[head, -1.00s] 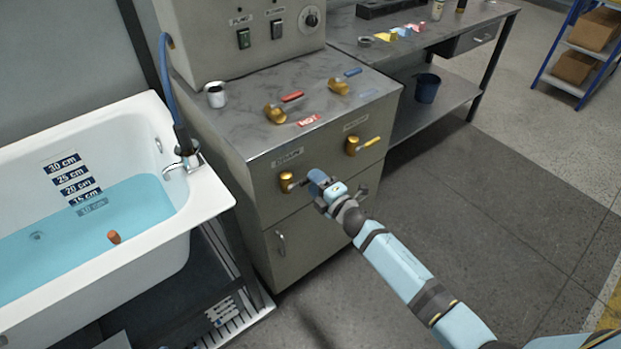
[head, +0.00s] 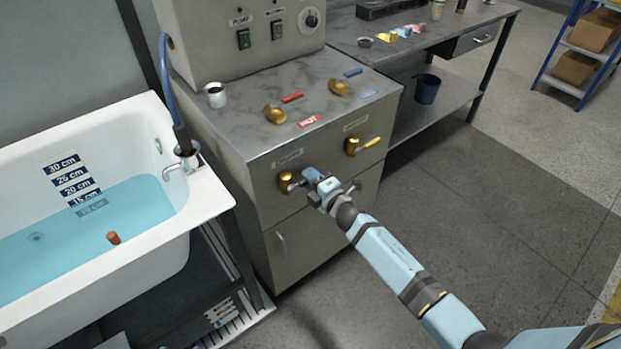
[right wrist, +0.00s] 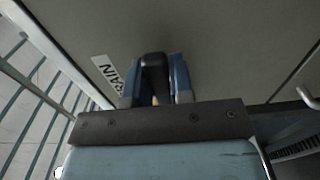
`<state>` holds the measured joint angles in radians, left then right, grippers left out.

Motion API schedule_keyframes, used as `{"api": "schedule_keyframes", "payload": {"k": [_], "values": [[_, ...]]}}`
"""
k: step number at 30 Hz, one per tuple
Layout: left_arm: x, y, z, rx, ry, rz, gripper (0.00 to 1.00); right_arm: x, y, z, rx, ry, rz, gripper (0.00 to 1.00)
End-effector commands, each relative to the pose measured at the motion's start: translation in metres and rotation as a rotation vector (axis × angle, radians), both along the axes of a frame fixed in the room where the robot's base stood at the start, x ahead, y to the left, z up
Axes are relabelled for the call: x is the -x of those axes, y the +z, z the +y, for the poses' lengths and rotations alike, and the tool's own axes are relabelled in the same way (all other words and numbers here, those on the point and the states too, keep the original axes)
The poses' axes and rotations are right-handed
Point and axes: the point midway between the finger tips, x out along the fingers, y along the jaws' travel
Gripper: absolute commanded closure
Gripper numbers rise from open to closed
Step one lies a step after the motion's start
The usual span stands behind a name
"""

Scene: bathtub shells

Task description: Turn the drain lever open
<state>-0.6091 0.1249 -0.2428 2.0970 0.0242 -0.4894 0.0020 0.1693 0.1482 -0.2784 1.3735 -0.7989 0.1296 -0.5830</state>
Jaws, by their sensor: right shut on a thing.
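The drain lever has a round brass hub (head: 286,181) on the grey cabinet's front, below a label. Its dark handle also shows in the right wrist view (right wrist: 154,72), beside a label whose visible letters read "RAIN". The handle points to the right from the hub in the head view. My right gripper (head: 309,180) is shut on this handle; its blue fingers lie on both sides of it in the right wrist view (right wrist: 155,88). The fingers partly hide the handle's end in the head view. My left gripper is not in view.
The white bathtub (head: 208,200), with blue water, stands at left. Brass valves and a metal cup (head: 216,96) are on the cabinet top. The floor at right is clear.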

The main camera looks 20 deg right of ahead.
Motion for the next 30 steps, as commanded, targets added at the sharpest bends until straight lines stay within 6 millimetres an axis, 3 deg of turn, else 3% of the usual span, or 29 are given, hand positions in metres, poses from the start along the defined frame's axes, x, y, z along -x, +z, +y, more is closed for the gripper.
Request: {"api": "schedule_keyframes", "payload": {"k": [11, 30], "values": [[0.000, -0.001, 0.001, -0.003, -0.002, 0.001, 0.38, 0.000, -0.010, 0.001, -0.148, -0.001, 0.056, 1.00], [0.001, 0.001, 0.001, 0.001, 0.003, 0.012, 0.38, 0.006, -0.042, 0.016, -0.707, -0.001, 0.259, 1.00]]}}
